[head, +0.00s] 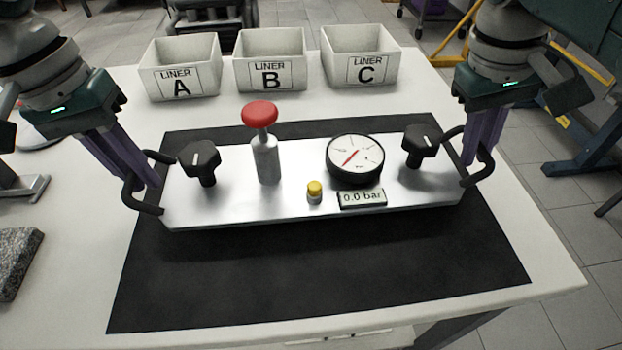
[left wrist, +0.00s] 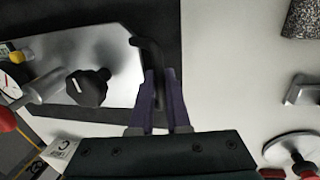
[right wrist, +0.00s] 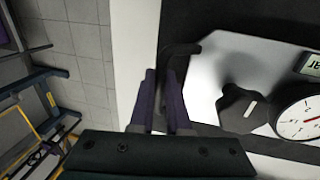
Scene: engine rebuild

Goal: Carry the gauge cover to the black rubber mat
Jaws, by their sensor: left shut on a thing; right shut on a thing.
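The gauge cover (head: 230,192) is a silver plate with a black handle at each end, two black knobs, a red-topped plunger, a round gauge, a yellow button and a 0.0 bar display. It is over the black rubber mat (head: 320,270); I cannot tell whether it touches. My left gripper (head: 148,190) is shut on the left handle, which also shows in the left wrist view (left wrist: 148,50). My right gripper (head: 472,160) is shut on the right handle, also seen in the right wrist view (right wrist: 180,52). The plate looks about level.
White bins labelled A (head: 181,68), B (head: 271,60) and C (head: 361,55) stand behind the mat on the white table (head: 70,290). A speckled stone block (head: 14,262) lies at the left. The front of the mat is bare.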

